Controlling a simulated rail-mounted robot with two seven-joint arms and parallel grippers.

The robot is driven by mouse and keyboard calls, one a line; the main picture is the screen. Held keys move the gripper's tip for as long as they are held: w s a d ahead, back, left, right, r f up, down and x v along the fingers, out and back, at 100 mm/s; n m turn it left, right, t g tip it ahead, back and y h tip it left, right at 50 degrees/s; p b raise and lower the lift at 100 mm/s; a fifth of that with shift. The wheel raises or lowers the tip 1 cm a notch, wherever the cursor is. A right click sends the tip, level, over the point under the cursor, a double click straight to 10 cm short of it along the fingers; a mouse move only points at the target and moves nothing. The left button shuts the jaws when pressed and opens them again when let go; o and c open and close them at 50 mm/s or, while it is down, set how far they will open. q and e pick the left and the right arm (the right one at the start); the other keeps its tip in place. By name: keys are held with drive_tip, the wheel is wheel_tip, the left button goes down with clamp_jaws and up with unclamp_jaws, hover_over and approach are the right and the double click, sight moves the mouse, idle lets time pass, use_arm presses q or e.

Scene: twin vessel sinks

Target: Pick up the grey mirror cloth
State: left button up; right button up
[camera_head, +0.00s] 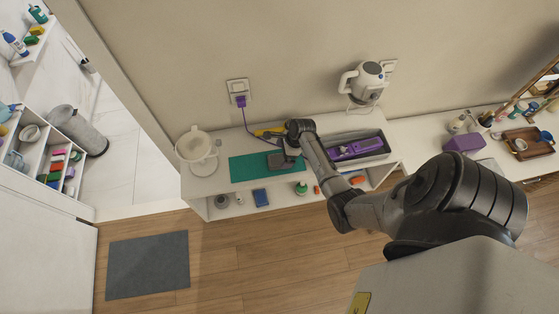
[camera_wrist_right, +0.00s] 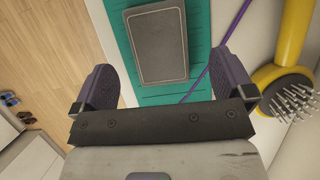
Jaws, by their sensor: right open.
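A grey, flat rectangular item with a lighter line around its edge, which looks like the folded grey mirror cloth (camera_wrist_right: 158,45), lies on a green mat (camera_wrist_right: 118,30). In the head view the cloth (camera_head: 277,161) shows at the right part of the green mat (camera_head: 245,168), partly hidden by my right gripper. My right gripper (camera_head: 288,155) is above it. In the right wrist view my right gripper (camera_wrist_right: 168,68) is open, its fingers to either side of the cloth's near end, with nothing held. My left gripper is not in view.
A yellow-handled brush (camera_wrist_right: 290,70) and a purple cord (camera_wrist_right: 232,30) lie right of the cloth in the wrist view. A tray (camera_head: 334,154) holds a purple tool (camera_head: 357,149).

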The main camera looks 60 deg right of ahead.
sight(280, 160)
drive_tip(key=shift+x, duration=2)
drive_tip(key=shift+s+f, duration=0.1)
drive_tip(key=shift+c, duration=0.5)
drive_tip(key=c, duration=0.9)
drive_tip(key=v, duration=0.3)
drive_tip(key=w+v, duration=0.1)
drive_tip(key=shift+s+a+r, duration=0.15)
drive_tip(key=shift+a+r, duration=0.05)
drive_tip(key=shift+r, duration=0.35)
drive_tip(key=s+d+r, duration=0.4)
drive_tip(key=s+d, duration=0.1)
drive_tip(key=s+d+r+b, duration=0.1)
drive_tip(key=s+d+r, duration=0.1)
drive_tip(key=d, duration=0.1)
drive_tip(key=shift+s+r, duration=0.25)
